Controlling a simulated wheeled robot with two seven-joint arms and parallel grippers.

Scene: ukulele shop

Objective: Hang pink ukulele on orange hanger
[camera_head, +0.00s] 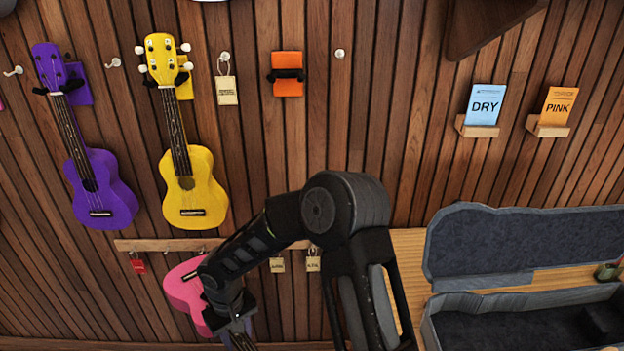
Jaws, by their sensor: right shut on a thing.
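The pink ukulele (180,291) is low in the head view, left of centre, in front of the wall. Its body is tilted, with the bridge end up and the neck side running down to the right, partly hidden by my arm. My right gripper (232,325) is shut on the pink ukulele near its neck; the exact contact is hard to see. The orange hanger (287,60) is on the wall above, with a black fork across it and nothing hanging on it. It is well above and a little right of the gripper. My left gripper is not in view.
A purple ukulele (104,196) and a yellow ukulele (194,203) hang left of the orange hanger. A tag (227,91) hangs between. A wooden rail (150,244) with small tags runs below. An open grey case (480,250) is at the lower right.

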